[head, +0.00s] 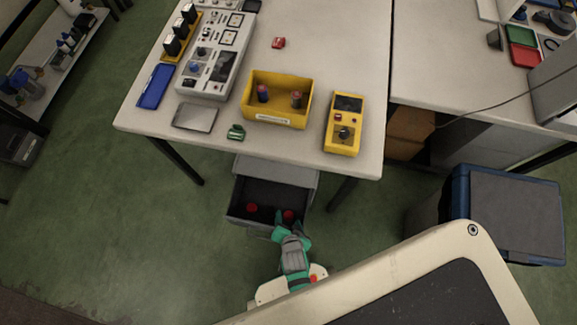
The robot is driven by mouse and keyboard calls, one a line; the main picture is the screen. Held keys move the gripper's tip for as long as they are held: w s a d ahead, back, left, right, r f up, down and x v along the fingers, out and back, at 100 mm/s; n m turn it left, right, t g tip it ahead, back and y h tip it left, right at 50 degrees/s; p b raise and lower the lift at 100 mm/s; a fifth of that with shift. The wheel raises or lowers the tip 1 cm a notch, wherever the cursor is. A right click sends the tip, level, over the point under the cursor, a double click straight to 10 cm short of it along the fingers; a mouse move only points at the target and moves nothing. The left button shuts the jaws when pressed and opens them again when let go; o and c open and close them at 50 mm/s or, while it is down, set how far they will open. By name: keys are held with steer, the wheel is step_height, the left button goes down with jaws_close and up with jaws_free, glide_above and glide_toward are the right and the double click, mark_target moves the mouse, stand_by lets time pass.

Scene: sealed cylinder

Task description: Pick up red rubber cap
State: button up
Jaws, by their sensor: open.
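Two small round red things lie in an open grey drawer (268,188) under the front of the table. One red thing (252,208) is near the drawer's front left. The other red thing (289,215) is to its right. Either may be the red rubber cap; they are too small to tell apart. My gripper (288,225), with green fingers, is open at the drawer's front edge, right by the right-hand red thing. Whether it touches that thing or surrounds it cannot be told. The left-hand red thing is clear of my gripper.
The table (300,150) overhangs the drawer's back. On it stand a yellow bin (277,115) holding two small cylinders, a yellow control box (343,140), a small green part (236,132) and a red part (278,42). A blue-rimmed container (510,205) stands right.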

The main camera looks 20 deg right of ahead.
steer(key=w+d+f+m+g+y, duration=0.1)
steer(key=w+f+m+g, duration=0.25)
steer(key=f, duration=0.25)
steer(key=w+d+f+m+g, duration=0.1)
steer(key=w+f+m+g, duration=0.15)
steer(key=f+m, duration=0.3)
steer(key=m+g+y, duration=0.1)
glide_above(288, 215)
steer(key=f, duration=0.6)
steer(key=shift+s+d+f, duration=0.2)
steer(key=shift+s+f, duration=0.05)
steer(key=shift+f, duration=0.1)
steer(key=shift+w+a+f, duration=0.1)
steer(key=shift+w+f, duration=0.05)
steer(key=shift+f, duration=2.6)
steer(key=shift+c, duration=0.6)
steer(key=shift+w, duration=0.1)
steer(key=c, duration=0.9)
